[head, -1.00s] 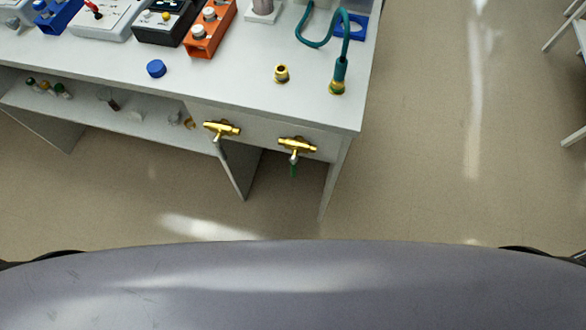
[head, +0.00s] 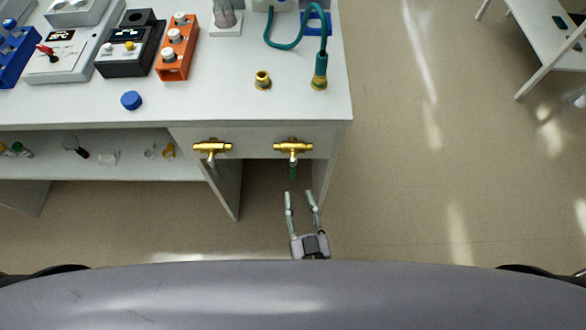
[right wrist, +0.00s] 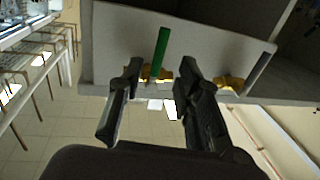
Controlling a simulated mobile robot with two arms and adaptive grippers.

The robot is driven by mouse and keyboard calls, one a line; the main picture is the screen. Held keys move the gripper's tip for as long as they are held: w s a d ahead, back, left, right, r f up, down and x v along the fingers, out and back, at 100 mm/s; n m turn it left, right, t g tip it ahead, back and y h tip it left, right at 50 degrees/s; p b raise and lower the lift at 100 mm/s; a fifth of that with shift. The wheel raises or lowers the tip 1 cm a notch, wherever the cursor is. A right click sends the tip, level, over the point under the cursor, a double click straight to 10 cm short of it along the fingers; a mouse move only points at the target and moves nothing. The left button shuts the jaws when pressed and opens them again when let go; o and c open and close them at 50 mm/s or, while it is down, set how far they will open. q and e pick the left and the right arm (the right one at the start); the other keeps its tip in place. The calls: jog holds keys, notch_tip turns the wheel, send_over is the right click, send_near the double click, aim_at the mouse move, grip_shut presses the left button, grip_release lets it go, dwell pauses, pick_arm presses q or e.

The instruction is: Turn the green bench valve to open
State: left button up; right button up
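The green bench valve has a brass body (head: 293,147) on the bench's front panel near its right end. Its green handle (head: 293,170) hangs down below the body. In the right wrist view the green handle (right wrist: 160,48) shows as a long bar between the lines of my fingers, the brass partly hidden behind them. My right gripper (head: 302,193) is open and empty, in front of and below the valve. I cannot tell from the wrist view whether a finger touches it. My left gripper is out of view.
A second brass valve (head: 212,147) with a grey handle is mounted to the left. The bench top (head: 200,108) carries a blue cap (head: 131,100), a brass fitting (head: 262,80), a teal hose (head: 320,68) and several instruments. Open floor (head: 430,180) lies to the right.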

aim_at(294, 175)
jog(key=w, duration=0.2)
jog(key=w+a, duration=0.1)
jog(key=w, duration=0.5)
jog(key=shift+w+a, duration=0.1)
jog(key=shift+a, duration=0.2)
grip_shut()
dwell(0.4)
